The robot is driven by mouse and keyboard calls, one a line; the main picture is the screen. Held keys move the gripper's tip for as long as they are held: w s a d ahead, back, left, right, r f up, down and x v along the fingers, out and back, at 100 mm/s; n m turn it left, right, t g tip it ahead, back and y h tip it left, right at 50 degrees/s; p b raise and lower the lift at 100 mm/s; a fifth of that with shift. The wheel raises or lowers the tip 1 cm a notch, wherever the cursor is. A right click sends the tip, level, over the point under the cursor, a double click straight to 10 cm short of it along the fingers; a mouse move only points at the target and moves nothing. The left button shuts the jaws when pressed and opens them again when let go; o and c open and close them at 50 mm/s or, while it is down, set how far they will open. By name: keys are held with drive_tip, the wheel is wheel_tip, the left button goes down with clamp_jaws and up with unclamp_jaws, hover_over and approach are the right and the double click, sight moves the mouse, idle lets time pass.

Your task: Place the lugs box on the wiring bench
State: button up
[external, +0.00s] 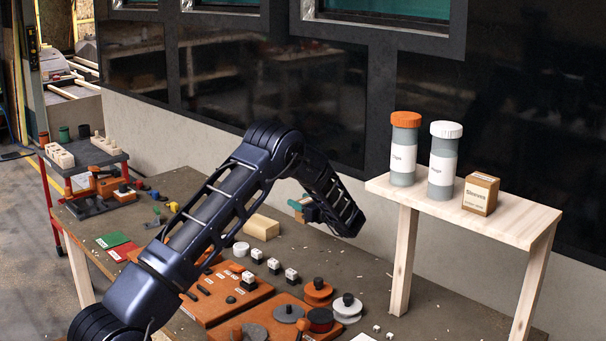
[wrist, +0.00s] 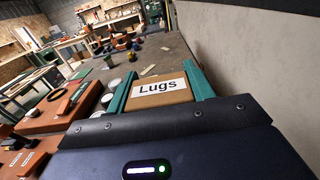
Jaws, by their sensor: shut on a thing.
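My gripper (wrist: 160,72) is shut on the lugs box (wrist: 160,97), a brown box with a white "Lugs" label, between its two teal fingers. In the external view my gripper (external: 302,208) hangs above the back part of the long dark-topped bench (external: 390,268), and the box is mostly hidden there. The bench top also shows in the wrist view (wrist: 168,50). No sign names a wiring bench, so I cannot tell which surface it is.
A wooden shelf (external: 479,215) holds an orange-lidded jar (external: 403,150), a white-lidded jar (external: 442,160) and a small brown box (external: 481,194). Orange boards (external: 235,300) and spools (external: 318,293) crowd the bench front. A wooden block (external: 262,227) lies near my gripper. A red-framed cart (external: 75,185) stands far left.

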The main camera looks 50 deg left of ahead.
wheel_tip(320, 180, down, 9)
idle(0.5)
drive_tip(key=shift+f, duration=0.15)
drive_tip(key=o, duration=1)
